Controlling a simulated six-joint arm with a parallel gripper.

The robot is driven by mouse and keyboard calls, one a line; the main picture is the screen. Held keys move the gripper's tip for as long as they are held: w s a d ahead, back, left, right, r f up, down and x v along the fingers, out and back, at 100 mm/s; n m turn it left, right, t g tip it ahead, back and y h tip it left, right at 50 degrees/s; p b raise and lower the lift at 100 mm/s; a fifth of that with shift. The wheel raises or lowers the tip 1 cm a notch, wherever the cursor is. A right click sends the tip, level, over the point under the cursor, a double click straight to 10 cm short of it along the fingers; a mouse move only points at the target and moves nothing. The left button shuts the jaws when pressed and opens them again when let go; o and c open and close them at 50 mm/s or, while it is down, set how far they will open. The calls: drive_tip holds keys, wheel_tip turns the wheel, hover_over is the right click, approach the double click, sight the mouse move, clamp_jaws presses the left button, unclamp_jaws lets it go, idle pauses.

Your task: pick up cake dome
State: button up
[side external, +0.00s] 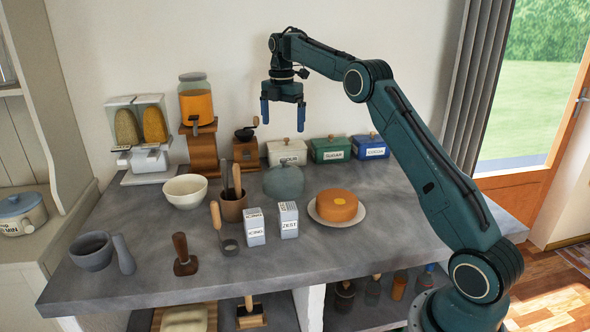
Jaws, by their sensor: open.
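The cake dome (284,182) appears to be the rounded grey-green cover with a small knob on top, standing on the grey counter near its middle. My gripper (283,127) is open and empty, with its two blue fingers pointing down. In the picture it hangs above the dome, clear of it; the exact depth between them is hard to tell. A round orange cake (336,205) sits uncovered on a white plate (362,217) to the right of the dome.
A brown utensil crock (234,209) stands close left of the dome, with two small labelled boxes (254,227) in front. A coffee grinder (246,152) and white, green and blue canisters (331,150) stand behind. The counter's front right is clear.

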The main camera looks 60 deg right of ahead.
sight(283, 159)
drive_tip(key=shift+f, duration=4.1)
drive_tip(key=shift+f, duration=0.15)
drive_tip(key=shift+f, duration=2.45)
drive_tip(key=shift+c, duration=0.4)
